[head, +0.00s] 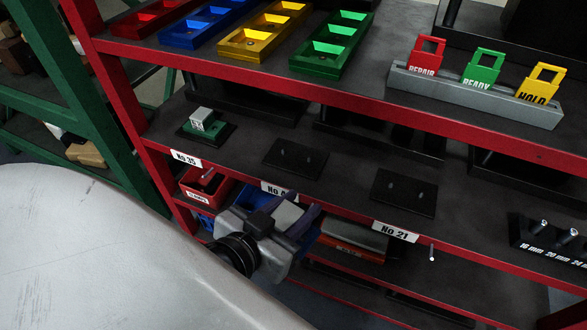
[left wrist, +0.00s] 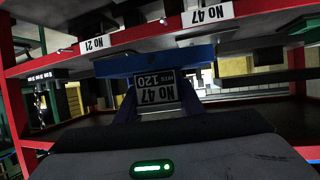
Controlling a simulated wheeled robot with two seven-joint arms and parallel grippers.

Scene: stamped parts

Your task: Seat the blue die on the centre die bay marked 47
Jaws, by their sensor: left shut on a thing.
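The blue die is a blue plate (left wrist: 155,62) with a block labelled No 47 (left wrist: 158,92), upside down in the left wrist view. My left gripper (head: 287,217) is shut on the block, its fingers (left wrist: 158,105) on either side. In the head view the gripper is in front of and below the shelf edge, and mostly hides the die. The centre die bay (head: 296,158) is a bare dark plate with small pins, above and behind the gripper. Its shelf label (head: 277,189) is partly covered in the head view; it reads No 47 in the left wrist view (left wrist: 207,14).
Bay 35 (head: 205,132) on the left holds a green die; bay 21 (head: 404,192) on the right is empty. A red shelf edge (head: 350,217) runs in front. Coloured trays (head: 333,45) and status tags (head: 482,68) stand on the shelf above. A red bin (head: 207,187) is below.

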